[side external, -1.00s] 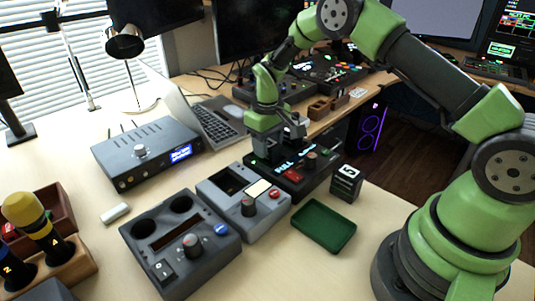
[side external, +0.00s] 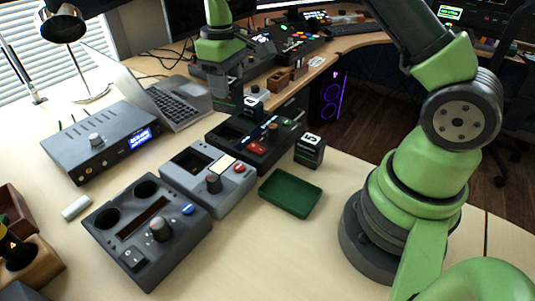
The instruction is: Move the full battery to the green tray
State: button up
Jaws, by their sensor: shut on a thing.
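My gripper (side external: 240,88) is shut on a small black battery (side external: 251,106) and holds it upright, apparently above the black charger (side external: 283,142). The fingers partly hide the battery, and its label is too small to read. The charger has a dark bay on its left, lit cyan marks, a red button and a knob. The green tray (side external: 270,198) lies empty on the table in front of the charger. Another black battery (side external: 310,150) with a white mark on it stands upright at the charger's right end, behind the tray.
A grey device (side external: 207,198) with a knob and a larger dark device (side external: 122,251) stand left of the tray. A blue-lit box (side external: 103,150) and a laptop (side external: 178,105) are farther back. Small wooden holders (side external: 279,81) stand behind the charger. Table right of the tray is clear up to my base.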

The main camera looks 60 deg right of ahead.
jog(key=s+a+n, duration=0.2)
jog(key=s+n, duration=0.4)
jog(key=n, duration=1)
send_near(277, 188)
notch_tip(277, 188, down, 3)
jog(key=shift+f, duration=0.1)
jog(key=shift+s+f, duration=0.1)
jog(key=o, duration=1.1)
